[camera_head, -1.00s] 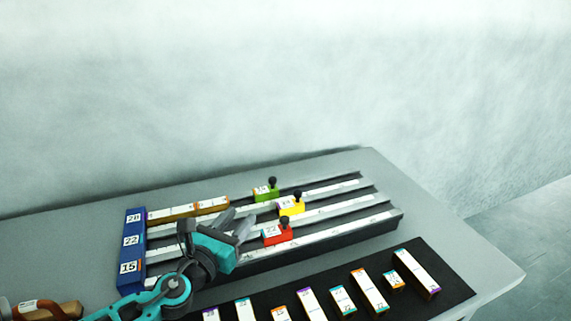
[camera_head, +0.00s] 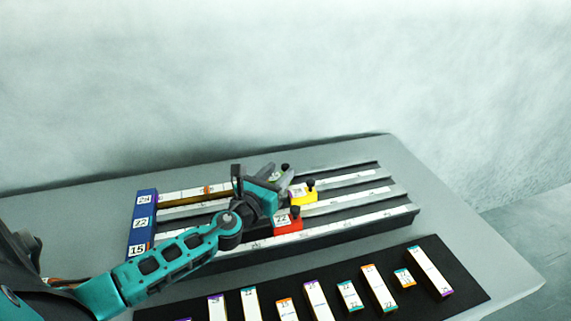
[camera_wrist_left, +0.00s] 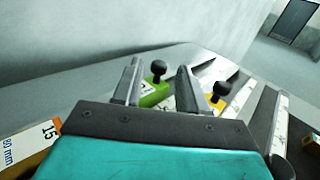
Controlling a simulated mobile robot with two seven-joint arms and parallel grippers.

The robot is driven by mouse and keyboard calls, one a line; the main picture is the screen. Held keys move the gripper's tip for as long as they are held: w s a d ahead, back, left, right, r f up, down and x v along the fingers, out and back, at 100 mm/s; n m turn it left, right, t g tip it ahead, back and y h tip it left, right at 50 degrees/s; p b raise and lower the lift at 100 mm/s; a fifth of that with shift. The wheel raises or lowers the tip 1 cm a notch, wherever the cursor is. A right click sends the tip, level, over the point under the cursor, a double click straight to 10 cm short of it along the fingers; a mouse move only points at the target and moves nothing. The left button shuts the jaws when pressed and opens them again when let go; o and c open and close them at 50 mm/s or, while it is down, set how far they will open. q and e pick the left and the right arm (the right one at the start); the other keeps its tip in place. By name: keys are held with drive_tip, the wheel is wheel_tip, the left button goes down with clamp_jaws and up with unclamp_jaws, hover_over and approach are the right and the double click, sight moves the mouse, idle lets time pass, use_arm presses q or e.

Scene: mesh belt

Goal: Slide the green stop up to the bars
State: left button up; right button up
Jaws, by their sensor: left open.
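The green stop (camera_head: 276,175) with its black knob sits on the far rail, mostly hidden behind my gripper in the head view. In the left wrist view the green stop (camera_wrist_left: 153,96) shows between my fingers, its knob standing up. My left gripper (camera_wrist_left: 160,68) is open, one finger on each side of the stop; I cannot tell whether either touches it. In the head view my left gripper (camera_head: 268,186) is over the far rails. The bars (camera_head: 195,194) lie in the far rail at the left; their right end is hidden by my gripper. My right gripper is not in view.
A yellow stop (camera_head: 304,196) and a red stop (camera_head: 288,222) sit on nearer rails. A blue end block (camera_head: 142,222) with number labels closes the rails at the left. A black mat (camera_head: 462,291) with several loose bars lies in front.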

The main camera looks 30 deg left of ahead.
sight(284, 167)
use_arm(q)
drive_tip(key=shift+w+a, duration=0.15)
drive_tip(key=shift+w, duration=1.95)
drive_tip(key=shift+c, duration=0.4)
clamp_jaws()
